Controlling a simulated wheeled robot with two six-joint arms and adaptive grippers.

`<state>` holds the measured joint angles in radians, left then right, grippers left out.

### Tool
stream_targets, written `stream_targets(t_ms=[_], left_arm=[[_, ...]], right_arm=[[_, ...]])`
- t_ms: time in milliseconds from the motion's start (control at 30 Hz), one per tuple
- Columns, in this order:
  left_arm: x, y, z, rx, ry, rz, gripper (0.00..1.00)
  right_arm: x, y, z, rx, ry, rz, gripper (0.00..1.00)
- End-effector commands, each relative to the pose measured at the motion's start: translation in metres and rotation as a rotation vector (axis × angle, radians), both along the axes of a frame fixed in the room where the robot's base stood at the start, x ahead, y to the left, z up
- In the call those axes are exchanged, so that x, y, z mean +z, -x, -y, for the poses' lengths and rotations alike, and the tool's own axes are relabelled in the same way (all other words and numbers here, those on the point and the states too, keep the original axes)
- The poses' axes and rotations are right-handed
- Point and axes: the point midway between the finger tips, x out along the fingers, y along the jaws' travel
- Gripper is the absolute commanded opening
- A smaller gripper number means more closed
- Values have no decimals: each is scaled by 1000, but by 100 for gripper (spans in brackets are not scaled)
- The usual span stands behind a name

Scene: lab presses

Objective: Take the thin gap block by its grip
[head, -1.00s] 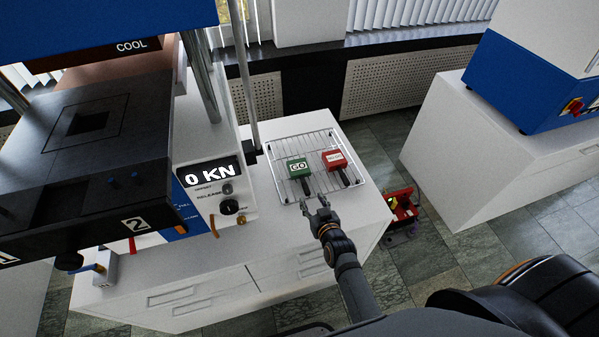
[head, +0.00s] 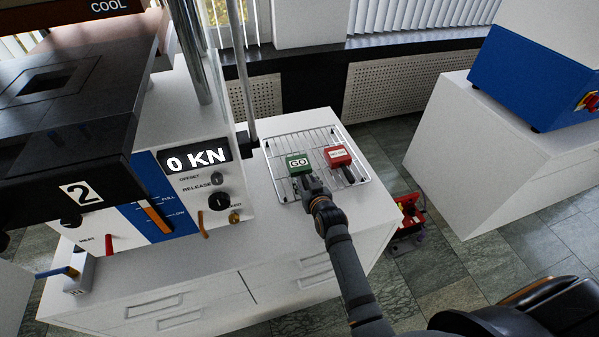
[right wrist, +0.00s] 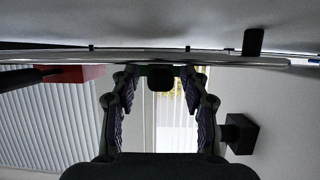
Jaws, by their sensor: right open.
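Two blocks with dark grips lie on a wire rack (head: 346,142). The green block (head: 299,162) is labelled GO and the red block (head: 337,157) has a white label too small to read. I cannot tell which one is the thin gap block. My right gripper (head: 307,182) is open at the near side of the green block, covering its grip in the head view. In the right wrist view my right gripper (right wrist: 160,92) has its fingers apart on either side of the dark grip (right wrist: 160,78), seen end-on. The red block (right wrist: 80,73) is at the left there. My left gripper is not in view.
The rack sits on a white cabinet (head: 275,245), to the right of a press with a 0 KN display (head: 196,160). A thin upright post (head: 243,75) stands behind the rack's left side. Another white cabinet (head: 470,150) is at the right.

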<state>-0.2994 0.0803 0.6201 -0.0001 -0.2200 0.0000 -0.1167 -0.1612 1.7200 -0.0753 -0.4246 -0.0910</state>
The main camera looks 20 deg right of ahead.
Motion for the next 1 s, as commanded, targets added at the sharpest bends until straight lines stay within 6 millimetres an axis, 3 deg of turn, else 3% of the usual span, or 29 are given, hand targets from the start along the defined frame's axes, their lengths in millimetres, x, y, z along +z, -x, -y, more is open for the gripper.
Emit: stream_targets(t_ms=[100, 433, 800, 1000], left_arm=[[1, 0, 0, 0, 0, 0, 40], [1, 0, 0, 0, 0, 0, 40], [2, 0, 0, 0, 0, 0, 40], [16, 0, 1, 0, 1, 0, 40]], right_arm=[[1, 0, 0, 0, 0, 0, 43], [1, 1, 0, 0, 1, 0, 0], [3, 0, 0, 0, 1, 3, 0], [16, -4, 1, 1, 1, 2, 0]])
